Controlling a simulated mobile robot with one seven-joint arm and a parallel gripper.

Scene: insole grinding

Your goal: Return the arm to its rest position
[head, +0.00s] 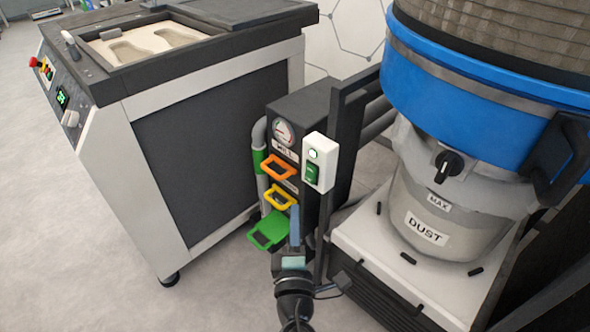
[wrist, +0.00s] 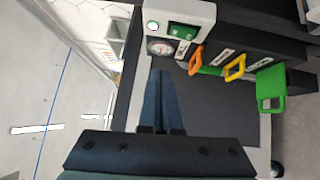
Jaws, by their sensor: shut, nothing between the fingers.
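My gripper (head: 295,210) is in the lower middle of the head view, pointing up and away, with its narrow blue fingers together and nothing between them. It is just right of the green handle (head: 268,231) and below the white switch box (head: 319,162); I cannot tell the exact gap. In the wrist view the blue fingers (wrist: 160,75) lie side by side, pointing toward the pressure gauge (wrist: 160,47). The green handle (wrist: 271,90) is off to the right there, apart from the fingers. My arm runs down out of the head view's bottom edge.
An orange handle (head: 278,168) and a yellow handle (head: 280,197) sit above the green one on the dark manifold. A dust collector with a blue band (head: 470,85) stands close on the right. The grinding machine (head: 190,150) is at left. Floor (head: 70,240) is clear at lower left.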

